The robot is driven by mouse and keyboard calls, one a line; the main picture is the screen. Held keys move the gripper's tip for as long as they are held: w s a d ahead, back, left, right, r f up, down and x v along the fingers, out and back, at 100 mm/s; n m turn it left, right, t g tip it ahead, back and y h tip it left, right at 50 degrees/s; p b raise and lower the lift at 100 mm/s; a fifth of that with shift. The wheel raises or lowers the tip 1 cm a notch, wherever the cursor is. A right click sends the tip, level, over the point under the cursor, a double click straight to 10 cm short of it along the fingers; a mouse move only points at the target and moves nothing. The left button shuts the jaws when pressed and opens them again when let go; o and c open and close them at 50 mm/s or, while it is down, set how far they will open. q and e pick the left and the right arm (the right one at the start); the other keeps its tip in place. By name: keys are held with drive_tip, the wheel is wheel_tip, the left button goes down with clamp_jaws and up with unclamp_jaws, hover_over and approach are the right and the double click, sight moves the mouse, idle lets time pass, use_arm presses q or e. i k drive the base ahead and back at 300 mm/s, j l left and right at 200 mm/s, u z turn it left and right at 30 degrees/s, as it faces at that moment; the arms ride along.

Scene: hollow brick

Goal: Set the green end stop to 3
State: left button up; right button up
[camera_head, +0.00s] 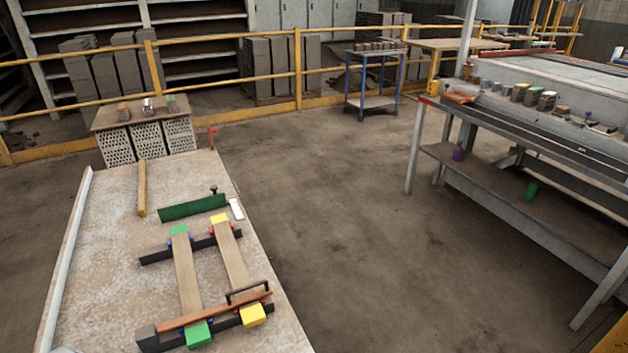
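A jig lies on the pale, speckled table (110,270) at the left. Two wooden slats, the left slat (187,275) and the right slat (232,258), span a far dark rail (158,256) and a near dark rail (170,342). The left slat has a green block at its far end (179,230) and a green block at its near end (198,334). The right slat has a far yellow block (219,219) and a near yellow block (253,315). Which green piece is the end stop is unclear, and no numbers are readable. Neither gripper is in view.
A reddish bar (213,310) with a black handle (248,291) lies across the near slat ends. Behind the jig are a green plate (193,207), a white tag (236,209) and a wooden strip (141,188). Open floor (340,220) separates the table from a workbench (530,150).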

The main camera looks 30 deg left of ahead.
sight(173, 211)
drive_tip(key=i+l+z, duration=0.4)
drive_tip(key=i, duration=0.35)
drive_tip(key=i+u, duration=0.25)
drive_tip(key=u, duration=0.2)
drive_tip(key=i+u, duration=0.4)
drive_tip(key=i+l+u, duration=0.15)
drive_tip(key=u, duration=0.3)
drive_tip(key=i+u, duration=0.15)
drive_tip(key=u, duration=0.25)
drive_tip(key=i+u, duration=0.15)
drive_tip(key=u, duration=0.3)
drive_tip(key=i+l+u, duration=0.15)
drive_tip(key=u, duration=0.25)
drive_tip(key=i+l+u, duration=0.15)
drive_tip(key=u, duration=0.3)
drive_tip(key=l+u, duration=0.2)
drive_tip(key=u, duration=0.2)
drive_tip(key=i+l, duration=0.05)
